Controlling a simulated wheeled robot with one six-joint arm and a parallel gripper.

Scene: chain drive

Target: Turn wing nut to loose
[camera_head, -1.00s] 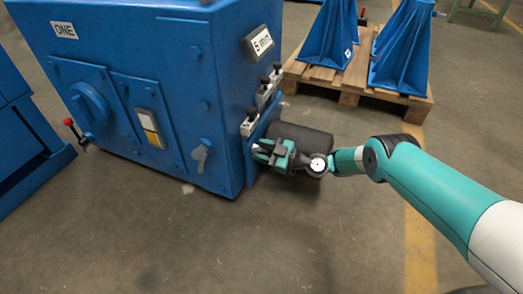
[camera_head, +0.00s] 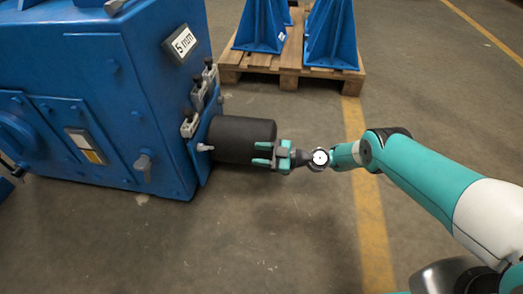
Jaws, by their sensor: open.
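A blue machine cabinet (camera_head: 150,120) stands at the left. A small light-grey stud-like part (camera_head: 205,147) sticks out of its right side, beside the black cylinder. It may be the wing nut, but it is too small to tell its shape or angle. A grey winged handle (camera_head: 143,162) is on the cabinet's front face. My gripper (camera_head: 257,154) is open and empty, its fingers pointing left. It appears in front of the right end of the black cylinder (camera_head: 240,138), clearly to the right of the stud and apart from it. Whether it touches the cylinder cannot be told.
Several grey clamps with black knobs (camera_head: 199,95) run up the cabinet's right edge, under a "5 mm" sign (camera_head: 183,43). A wooden pallet (camera_head: 288,72) with blue brackets (camera_head: 331,35) stands behind. The floor in front is clear, with a yellow line (camera_head: 366,215) under my arm.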

